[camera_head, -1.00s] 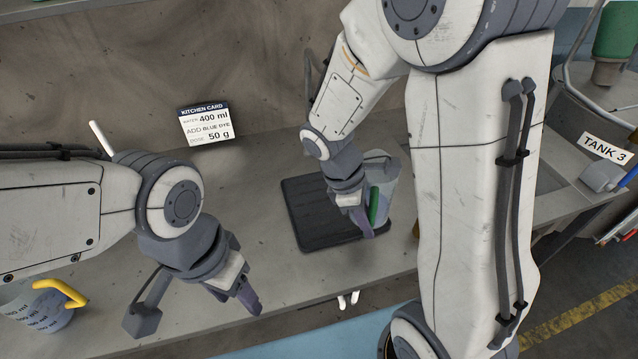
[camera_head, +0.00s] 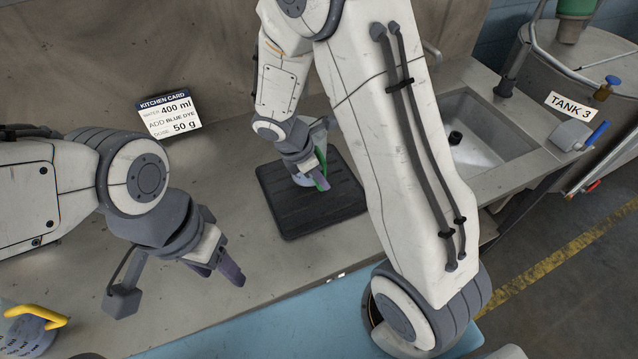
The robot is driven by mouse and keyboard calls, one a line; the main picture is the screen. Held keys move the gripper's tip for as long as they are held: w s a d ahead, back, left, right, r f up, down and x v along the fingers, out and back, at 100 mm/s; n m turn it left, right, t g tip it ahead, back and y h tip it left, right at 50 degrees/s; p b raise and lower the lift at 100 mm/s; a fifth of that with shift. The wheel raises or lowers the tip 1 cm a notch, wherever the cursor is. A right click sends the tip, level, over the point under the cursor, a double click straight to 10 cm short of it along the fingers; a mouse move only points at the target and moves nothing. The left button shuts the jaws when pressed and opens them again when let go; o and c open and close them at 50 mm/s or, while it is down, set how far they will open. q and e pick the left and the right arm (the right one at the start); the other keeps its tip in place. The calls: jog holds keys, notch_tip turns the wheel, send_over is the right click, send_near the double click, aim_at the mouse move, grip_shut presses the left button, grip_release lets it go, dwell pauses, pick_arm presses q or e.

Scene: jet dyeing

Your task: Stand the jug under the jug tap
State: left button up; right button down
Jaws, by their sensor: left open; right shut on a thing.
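A clear grey jug with a green handle (camera_head: 321,169) is in the head view, over the dark ribbed mat (camera_head: 275,205). My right gripper (camera_head: 316,178) is shut on its handle and hides much of it. I cannot tell whether its base touches the mat. My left gripper (camera_head: 222,268) is open and empty above the bench front, left of the mat.
A jug with a yellow handle (camera_head: 38,317) stands at the lower left. A kitchen card (camera_head: 168,112) stands at the back. A sink (camera_head: 480,125) lies right of my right arm, with a TANK 3 label (camera_head: 571,107) beyond. The bench between card and mat is clear.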

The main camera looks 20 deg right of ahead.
aim_at(318, 187)
jog(key=shift+w+f, duration=0.4)
jog(key=shift+w, duration=0.05)
notch_tip(318, 187, down, 4)
jog(key=shift+r, duration=0.1)
jog(key=c, duration=0.8)
grip_release()
jog(key=shift+f, duration=0.2)
